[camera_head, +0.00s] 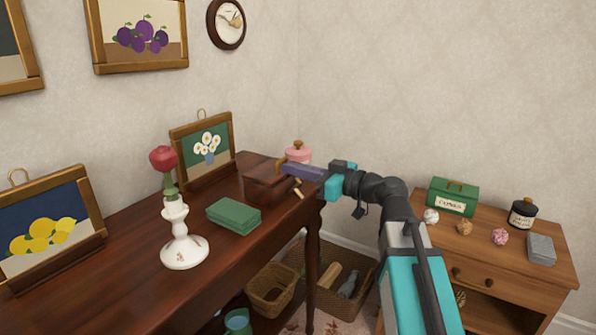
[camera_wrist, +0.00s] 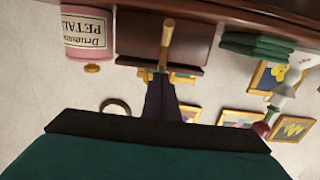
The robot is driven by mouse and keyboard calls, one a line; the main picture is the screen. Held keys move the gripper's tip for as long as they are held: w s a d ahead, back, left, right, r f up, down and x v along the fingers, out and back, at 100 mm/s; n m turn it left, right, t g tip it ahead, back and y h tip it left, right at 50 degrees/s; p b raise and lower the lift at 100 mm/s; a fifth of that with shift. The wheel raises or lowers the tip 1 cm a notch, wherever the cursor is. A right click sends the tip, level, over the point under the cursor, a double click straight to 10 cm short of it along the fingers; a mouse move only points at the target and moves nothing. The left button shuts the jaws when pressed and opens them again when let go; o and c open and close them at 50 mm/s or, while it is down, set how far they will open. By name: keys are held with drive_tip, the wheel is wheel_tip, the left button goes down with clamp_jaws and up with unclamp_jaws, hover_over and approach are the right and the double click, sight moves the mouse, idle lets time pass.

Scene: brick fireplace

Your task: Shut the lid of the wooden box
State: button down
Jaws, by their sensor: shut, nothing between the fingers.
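The dark brown wooden box (camera_head: 268,188) stands near the far right end of the dark wooden desk. It also shows, upside down, in the wrist view (camera_wrist: 135,42). A pale peg-like piece (camera_wrist: 167,42) stands out in front of it there. My gripper (camera_head: 284,167) is shut and empty, its dark fingers pointing left at the box's upper part. In the wrist view the fingertips (camera_wrist: 161,72) are close to the box's edge. I cannot tell whether they touch it, or how far the lid is open.
A pink jar (camera_head: 298,152) stands just behind the box. A low cabinet (camera_head: 512,270) holds small items at the right. Baskets lie below.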

wheel_tip(320, 180, up, 4)
drive_tip(key=shift+a+f+p, duration=0.1)
drive_tip(key=shift+f+p, duration=0.1)
drive_tip(key=shift+p, duration=0.35)
drive_tip(key=shift+s+d+r, duration=0.1)
drive_tip(key=shift+s+d, duration=0.05)
drive_tip(key=shift+d, duration=0.05)
drive_tip(key=s+d+f, duration=0.3)
drive_tip(key=s+d, duration=0.1)
drive_tip(key=d, duration=0.4)
drive_tip(key=shift+s, duration=0.3)
